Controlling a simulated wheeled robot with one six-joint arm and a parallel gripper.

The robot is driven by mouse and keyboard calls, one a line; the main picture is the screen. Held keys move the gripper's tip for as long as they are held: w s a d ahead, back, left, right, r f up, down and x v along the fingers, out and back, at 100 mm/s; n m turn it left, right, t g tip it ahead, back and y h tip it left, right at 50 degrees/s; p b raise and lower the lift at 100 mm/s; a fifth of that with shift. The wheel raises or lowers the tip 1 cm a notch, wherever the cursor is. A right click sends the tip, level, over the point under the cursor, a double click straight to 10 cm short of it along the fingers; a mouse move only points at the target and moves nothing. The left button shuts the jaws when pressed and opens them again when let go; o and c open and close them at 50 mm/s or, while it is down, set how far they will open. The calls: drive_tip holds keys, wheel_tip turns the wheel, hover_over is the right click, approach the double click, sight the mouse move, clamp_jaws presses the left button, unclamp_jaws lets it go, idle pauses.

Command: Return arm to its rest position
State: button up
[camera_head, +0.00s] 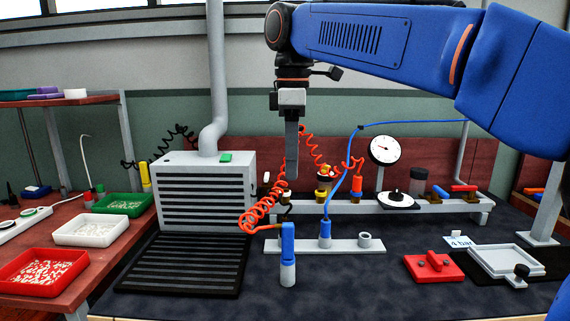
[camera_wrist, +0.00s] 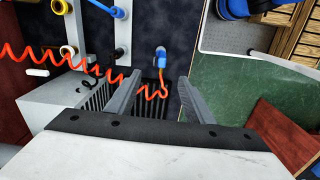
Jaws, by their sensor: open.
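My gripper (camera_head: 291,170) hangs from my blue arm with its fingers pointing down, above the workbench and left of the round gauge. In the wrist view my gripper (camera_wrist: 160,80) shows two grey fingers spread apart with nothing held between them. A blue-and-grey air fitting (camera_head: 288,254) stands upright on the bench below, clear of the fingers; a blue fitting also shows ahead of the fingers in the wrist view (camera_wrist: 161,56). An orange coiled hose (camera_head: 262,212) hangs close to the gripper; whether it touches cannot be told.
A grey vented box (camera_head: 204,190) with a pipe stands left. The manifold rail (camera_head: 340,206) and white gauge (camera_head: 385,150) stand behind. A red block (camera_head: 433,268) and grey tray (camera_head: 505,261) lie right. Parts bins, including a red one (camera_head: 43,271), sit left. The front bench is mostly clear.

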drive_tip(key=s+d+f+m+t, duration=0.1)
drive_tip(key=s+d+f+m, duration=0.35)
drive_tip(key=d, duration=0.35)
drive_tip(key=s+d+f+m+t, duration=0.1)
drive_tip(key=s+d+f+m, duration=0.2)
drive_tip(key=d+f, duration=0.4)
drive_tip(key=s+d+f+m+t, duration=0.1)
drive_tip(key=s+d+f+m, duration=0.4)
drive_tip(key=f, duration=0.4)
drive_tip(key=s+d+f+m+t, duration=0.1)
drive_tip(key=s+d+f+m, duration=0.3)
drive_tip(key=s+d+f, duration=0.2)
wheel_tip(320, 180, down, 4)
drive_tip(key=shift+s+d+m+t, duration=0.15)
drive_tip(key=shift+s+m+t, duration=0.25)
drive_tip(key=shift+s, duration=0.75)
